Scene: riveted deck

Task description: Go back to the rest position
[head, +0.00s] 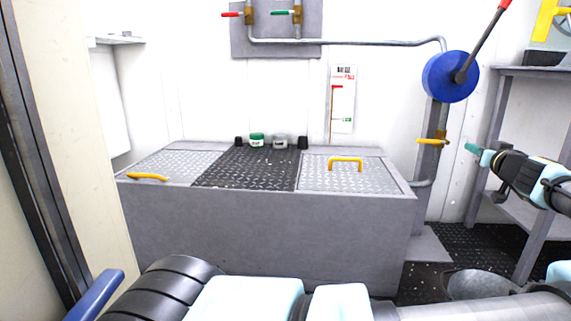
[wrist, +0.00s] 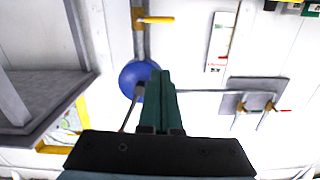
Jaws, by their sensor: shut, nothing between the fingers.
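My gripper (head: 474,150) is at the right of the head view, held in the air on my dark arm. Its green fingertips point left, close to the yellow valve handle (head: 431,142) on the vertical pipe; I cannot tell whether they touch. In the wrist view my gripper (wrist: 160,76) shows its two green fingers together, with nothing between them. The blue wheel (head: 450,77) with its red-tipped lever is above and left of my gripper. In the wrist view, where the scene looks upside down, the blue wheel (wrist: 130,76) is partly behind the fingers.
A grey bench (head: 270,235) with lidded tread-plate panels and yellow handles stands ahead. Small jars (head: 257,140) sit at its back. A grey shelf rack (head: 540,71) stands at the right, near my arm. Pipes with red and green valves (head: 283,13) are on the wall.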

